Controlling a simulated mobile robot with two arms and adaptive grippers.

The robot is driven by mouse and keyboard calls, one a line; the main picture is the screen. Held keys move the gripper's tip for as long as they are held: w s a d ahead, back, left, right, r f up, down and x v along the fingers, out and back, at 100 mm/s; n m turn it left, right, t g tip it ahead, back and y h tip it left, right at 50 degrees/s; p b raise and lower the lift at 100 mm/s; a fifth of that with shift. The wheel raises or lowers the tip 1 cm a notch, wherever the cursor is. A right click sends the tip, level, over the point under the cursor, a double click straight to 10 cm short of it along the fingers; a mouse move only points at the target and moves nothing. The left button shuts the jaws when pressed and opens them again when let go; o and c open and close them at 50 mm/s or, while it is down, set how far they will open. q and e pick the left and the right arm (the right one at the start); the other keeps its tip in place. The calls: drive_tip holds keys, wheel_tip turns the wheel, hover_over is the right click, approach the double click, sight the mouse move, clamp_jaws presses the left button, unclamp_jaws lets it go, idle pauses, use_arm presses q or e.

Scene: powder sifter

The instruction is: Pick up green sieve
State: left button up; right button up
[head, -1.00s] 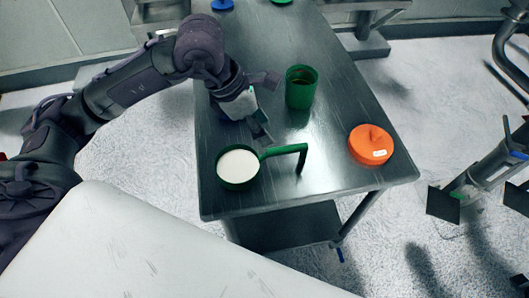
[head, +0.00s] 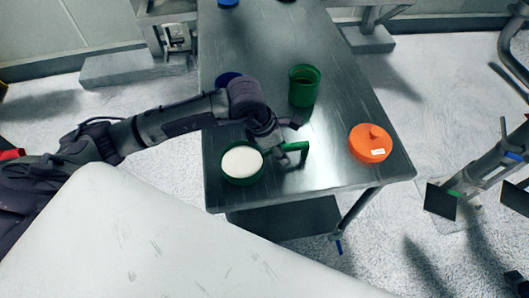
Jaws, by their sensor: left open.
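The green sieve (head: 242,178) sits on the metal table near its front left, a round green rim around a white inside. Its green handle (head: 296,146) reaches right and bends down at the end. My left gripper (head: 286,143) is open at the handle, its fingers around or just above it; I cannot tell whether they touch it. The gripper hides the part of the handle nearest the bowl. My right gripper is not in view.
A green cup (head: 303,88) stands behind the gripper. An orange lid-like piece (head: 370,143) lies at the right on the metal table (head: 345,100). A blue round object (head: 229,78) shows behind my left arm. A metal stand (head: 484,176) is on the right.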

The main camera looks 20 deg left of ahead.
use_arm(q)
drive_tip(key=shift+w+d+f, duration=0.1)
drive_tip(key=shift+f, duration=0.2)
drive_tip(key=c, duration=0.9)
clamp_jaws()
drive_tip(key=shift+r, duration=0.1)
drive_tip(key=shift+r+b, duration=0.3)
drive_tip(key=shift+r, duration=0.15)
wheel_tip(320, 180, up, 3)
drive_tip(key=shift+w+f+b, duration=0.1)
drive_tip(key=shift+f+b, duration=0.1)
drive_tip(key=shift+b, duration=0.4)
drive_tip(key=s+d+r+b, duration=0.2)
drive_tip(key=d+r, duration=0.5)
drive_tip(key=d, duration=0.4)
drive_tip(key=shift+s+d+r+b, duration=0.2)
drive_tip(key=shift+d+r+b, duration=0.05)
drive_tip(key=shift+b, duration=0.35)
